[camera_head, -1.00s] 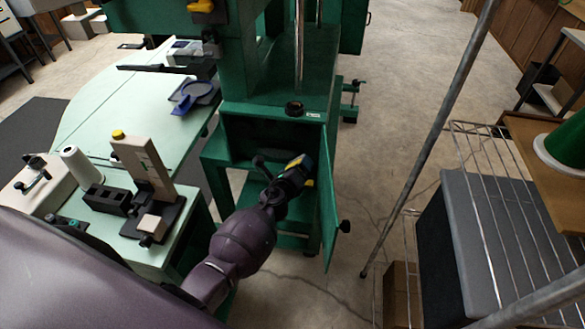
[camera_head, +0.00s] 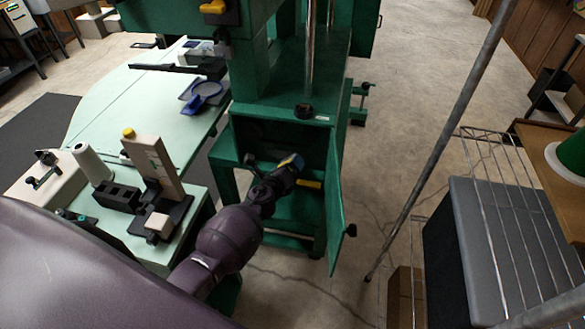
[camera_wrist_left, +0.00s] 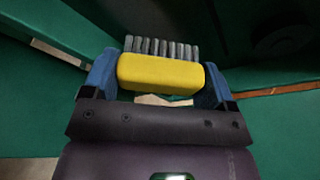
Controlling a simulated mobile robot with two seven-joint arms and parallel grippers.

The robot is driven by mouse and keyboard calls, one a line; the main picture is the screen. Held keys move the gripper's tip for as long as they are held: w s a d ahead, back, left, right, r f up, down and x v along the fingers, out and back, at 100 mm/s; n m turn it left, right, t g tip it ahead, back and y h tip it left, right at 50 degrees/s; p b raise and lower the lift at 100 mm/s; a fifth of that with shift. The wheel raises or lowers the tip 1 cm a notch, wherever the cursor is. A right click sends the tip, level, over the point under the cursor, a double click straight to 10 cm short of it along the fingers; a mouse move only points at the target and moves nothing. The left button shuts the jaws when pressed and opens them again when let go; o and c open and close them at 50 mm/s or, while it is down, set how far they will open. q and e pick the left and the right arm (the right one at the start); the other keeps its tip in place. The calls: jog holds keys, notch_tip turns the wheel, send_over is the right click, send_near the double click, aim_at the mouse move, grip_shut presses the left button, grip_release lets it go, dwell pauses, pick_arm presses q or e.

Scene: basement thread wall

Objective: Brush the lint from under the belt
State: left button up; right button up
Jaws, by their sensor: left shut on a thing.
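My left gripper (camera_head: 291,161) reaches into the open lower compartment of the green machine (camera_head: 262,128). In the left wrist view its blue fingers (camera_wrist_left: 160,82) are shut on a brush (camera_wrist_left: 160,74) with a yellow back and grey bristles pointing away from me. The bristles lie close to the dark green interior; I cannot tell if they touch it. A dark round shape (camera_wrist_left: 283,40), perhaps a pulley, is faint at the upper right of that view. I cannot make out the belt or the lint for certain. My right gripper is not in view.
The compartment's green door (camera_head: 335,205) stands open right of my arm. A yellow bar (camera_head: 309,184) shows below the gripper. A pale green table (camera_head: 120,100) is at left.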

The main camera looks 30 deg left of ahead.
pick_arm(q)
jog(key=shift+s+a, duration=0.2)
jog(key=shift+a, duration=0.55)
jog(key=shift+s+a, duration=0.1)
jog(key=shift+a, duration=0.25)
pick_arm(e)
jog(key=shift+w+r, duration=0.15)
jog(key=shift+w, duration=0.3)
